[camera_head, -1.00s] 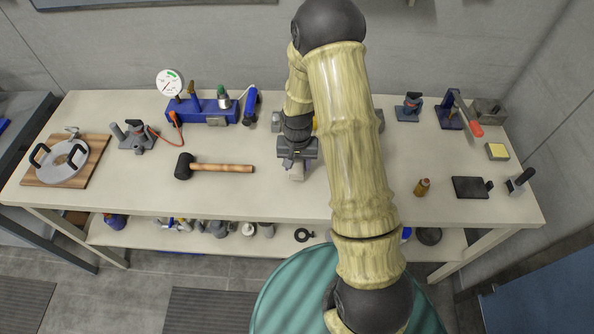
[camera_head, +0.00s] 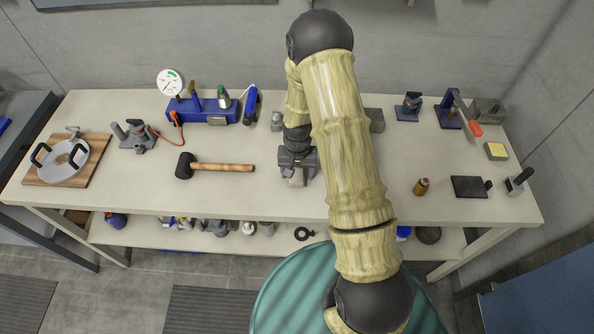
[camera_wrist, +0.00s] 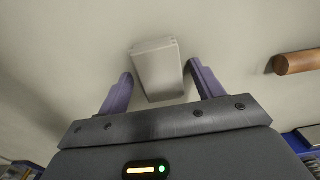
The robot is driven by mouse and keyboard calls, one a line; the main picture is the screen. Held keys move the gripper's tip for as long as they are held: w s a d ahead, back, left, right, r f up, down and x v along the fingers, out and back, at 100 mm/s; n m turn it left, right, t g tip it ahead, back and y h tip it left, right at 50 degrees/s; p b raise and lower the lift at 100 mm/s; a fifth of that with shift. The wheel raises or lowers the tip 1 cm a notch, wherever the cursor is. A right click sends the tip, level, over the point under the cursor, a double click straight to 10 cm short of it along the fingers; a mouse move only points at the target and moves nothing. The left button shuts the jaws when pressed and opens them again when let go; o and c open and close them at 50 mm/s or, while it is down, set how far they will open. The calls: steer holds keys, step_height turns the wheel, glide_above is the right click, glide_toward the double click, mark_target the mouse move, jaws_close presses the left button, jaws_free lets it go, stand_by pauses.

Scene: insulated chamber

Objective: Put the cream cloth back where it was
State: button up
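A pale, boxy piece that seems to be the cream cloth (camera_head: 297,179) is at the middle of the long workbench, just below my gripper (camera_head: 297,163). In the wrist view the cloth (camera_wrist: 158,72) lies between the two purple fingers of my gripper (camera_wrist: 161,72). Narrow gaps show between the cloth and both fingers, so the gripper looks open around it. The cloth is slightly turned, and I cannot tell whether its underside touches the bench top. My arm hides part of the bench to the right and behind.
A mallet (camera_head: 215,168) lies left of my gripper; its handle end (camera_wrist: 296,62) shows in the wrist view. A blue gauge unit (camera_head: 205,110) stands behind. A small amber bottle (camera_head: 421,187) and a dark plate (camera_head: 468,187) are at right. The bench front (camera_head: 250,203) is clear.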

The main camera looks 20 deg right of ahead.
mark_target(297, 171)
step_height(297, 171, up, 12)
steer(key=b, duration=0.2)
steer(key=shift+r, duration=0.2)
stand_by(0.5)
steer(key=shift+s, duration=0.1)
stand_by(0.3)
steer(key=s+r+n+t, duration=0.2)
steer(key=s+r, duration=0.7)
steer(key=s, duration=0.5)
steer(key=shift+s+r+n+t, duration=0.3)
steer(key=shift+r+n, duration=0.05)
steer(key=shift+n, duration=0.45)
